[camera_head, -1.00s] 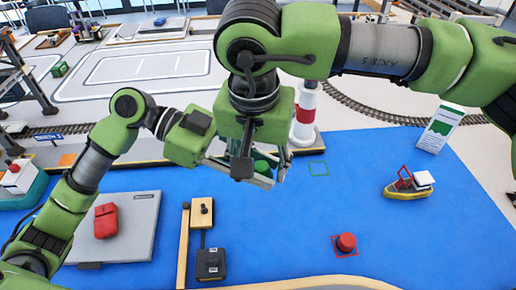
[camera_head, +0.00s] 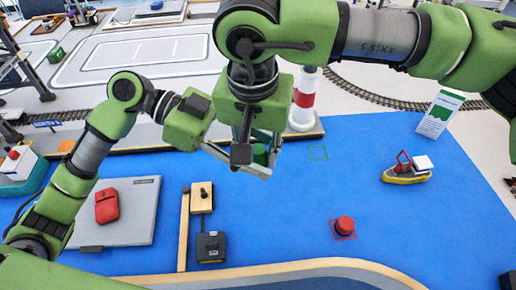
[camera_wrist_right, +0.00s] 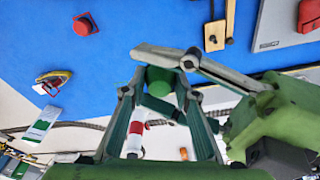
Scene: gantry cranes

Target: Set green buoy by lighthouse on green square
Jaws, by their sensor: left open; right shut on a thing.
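The green buoy (camera_head: 260,154) is held off the blue mat by my right gripper (camera_head: 263,147), partly hidden by fingers. It also shows between the right fingers in the right wrist view (camera_wrist_right: 160,80). My left gripper (camera_head: 252,166) is open, its fingers reaching in from the left close beside the buoy. In the right wrist view its long finger (camera_wrist_right: 190,62) crosses over the buoy; I cannot tell whether it touches. The green square outline (camera_head: 318,153) lies empty on the mat, right of the grippers. The red-and-white lighthouse (camera_head: 304,96) stands behind it, slightly left.
A red buoy (camera_head: 344,226) sits on a red square at front right. A yellow boat (camera_head: 406,170) and a white-green sign (camera_head: 439,115) stand farther right. A grey case (camera_head: 125,219) with a red pouch and a control box (camera_head: 210,246) lie left. Mat around the green square is clear.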

